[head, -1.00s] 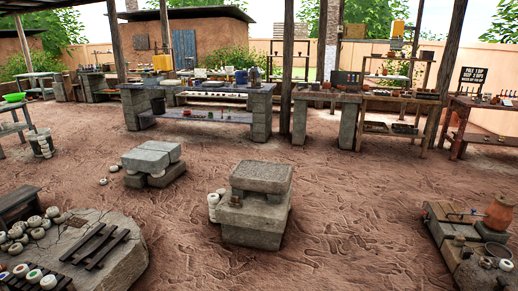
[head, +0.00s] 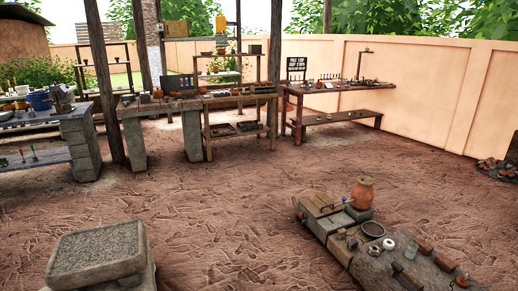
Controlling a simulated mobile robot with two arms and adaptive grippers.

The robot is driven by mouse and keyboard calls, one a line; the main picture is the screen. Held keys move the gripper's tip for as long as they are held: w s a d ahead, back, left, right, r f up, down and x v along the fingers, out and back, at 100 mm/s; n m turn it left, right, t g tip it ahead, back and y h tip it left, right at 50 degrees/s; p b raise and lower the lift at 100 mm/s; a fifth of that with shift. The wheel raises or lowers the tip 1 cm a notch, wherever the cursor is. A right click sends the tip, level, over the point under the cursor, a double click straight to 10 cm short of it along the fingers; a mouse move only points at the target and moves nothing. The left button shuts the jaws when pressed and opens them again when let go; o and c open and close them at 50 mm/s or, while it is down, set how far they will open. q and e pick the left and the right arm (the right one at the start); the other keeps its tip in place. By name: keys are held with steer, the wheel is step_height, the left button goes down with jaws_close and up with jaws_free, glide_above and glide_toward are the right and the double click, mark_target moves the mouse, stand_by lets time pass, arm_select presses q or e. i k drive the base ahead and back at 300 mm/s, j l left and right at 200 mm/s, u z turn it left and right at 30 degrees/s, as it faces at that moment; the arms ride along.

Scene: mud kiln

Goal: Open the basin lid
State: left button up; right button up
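I cannot make out for certain a basin or its lid. A thick grey stone slab (head: 98,254) lies flat on a stone block at the lower left, cut off by the bottom edge. On a low bench (head: 318,207) at the lower right stands an orange clay pot (head: 364,193), upright, with a small tap-like part at its side. Neither of my grippers is in view.
Shelves (head: 235,103) and stone-legged benches (head: 132,107) line the back left. Wooden posts (head: 112,80) rise there. The dirt floor (head: 215,205) in the middle is clear.

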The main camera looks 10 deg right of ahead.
mark_target(319, 206)
steer(key=i+l+z, duration=0.25)
steer(key=i+z, duration=0.15)
steer(key=i, duration=0.65)
steer(key=i+j+z, duration=0.1)
steer(key=i+z, duration=0.3)
steer(key=i, duration=0.6)
